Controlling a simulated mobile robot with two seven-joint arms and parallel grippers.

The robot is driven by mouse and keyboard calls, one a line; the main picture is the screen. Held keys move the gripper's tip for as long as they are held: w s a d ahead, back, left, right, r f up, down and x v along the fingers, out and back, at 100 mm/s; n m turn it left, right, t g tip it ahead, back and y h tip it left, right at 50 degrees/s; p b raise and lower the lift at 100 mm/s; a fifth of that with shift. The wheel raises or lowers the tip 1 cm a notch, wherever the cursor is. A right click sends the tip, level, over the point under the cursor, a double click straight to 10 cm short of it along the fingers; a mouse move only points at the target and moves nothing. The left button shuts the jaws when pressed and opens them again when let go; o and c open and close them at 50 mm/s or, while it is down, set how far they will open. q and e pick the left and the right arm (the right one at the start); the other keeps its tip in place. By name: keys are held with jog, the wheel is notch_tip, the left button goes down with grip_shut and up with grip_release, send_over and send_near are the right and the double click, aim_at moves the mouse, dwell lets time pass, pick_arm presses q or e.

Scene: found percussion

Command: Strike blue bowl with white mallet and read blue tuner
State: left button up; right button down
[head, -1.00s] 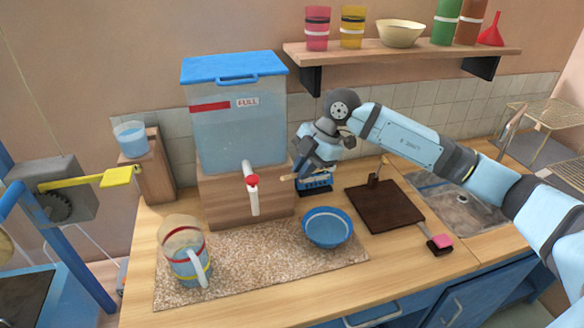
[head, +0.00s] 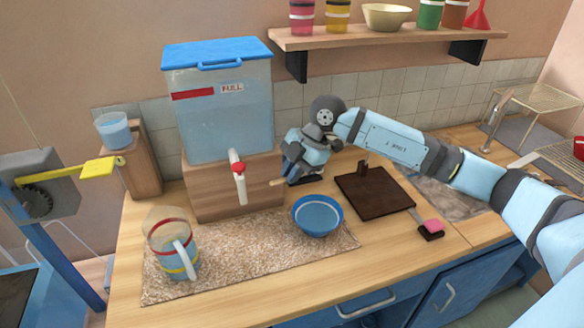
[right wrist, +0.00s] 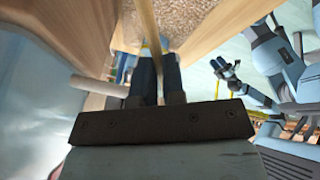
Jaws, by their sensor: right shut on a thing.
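The blue bowl (head: 318,216) stands upright and empty-looking on a speckled mat (head: 235,256). My right gripper (head: 293,177) is behind and slightly left of the bowl, above the counter, apart from it. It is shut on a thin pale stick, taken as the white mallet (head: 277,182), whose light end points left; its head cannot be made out. The stick also shows between the fingers in the right wrist view (right wrist: 148,28). The blue tuner is mostly hidden behind my right gripper. My left gripper (right wrist: 225,68) appears small in the right wrist view; its jaws are unclear.
A water dispenser (head: 220,110) with a red-and-white tap (head: 237,172) stands left of my gripper. A pitcher (head: 172,250) stands on the mat's left. A dark board (head: 373,194) lies right of the bowl. A shelf (head: 390,36) hangs above.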

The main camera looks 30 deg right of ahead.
jog(key=shift+r, duration=0.1)
notch_tip(320, 180, down, 6)
jog(key=d+y+b, duration=0.1)
jog(key=b, duration=0.2)
jog(key=shift+g+y, duration=0.3)
jog(key=shift+y, duration=0.1)
jog(key=r+p, duration=0.2)
jog(key=r, duration=0.1)
jog(key=r+p, duration=0.3)
jog(key=shift+w+d, duration=0.1)
jog(key=shift+w, duration=0.1)
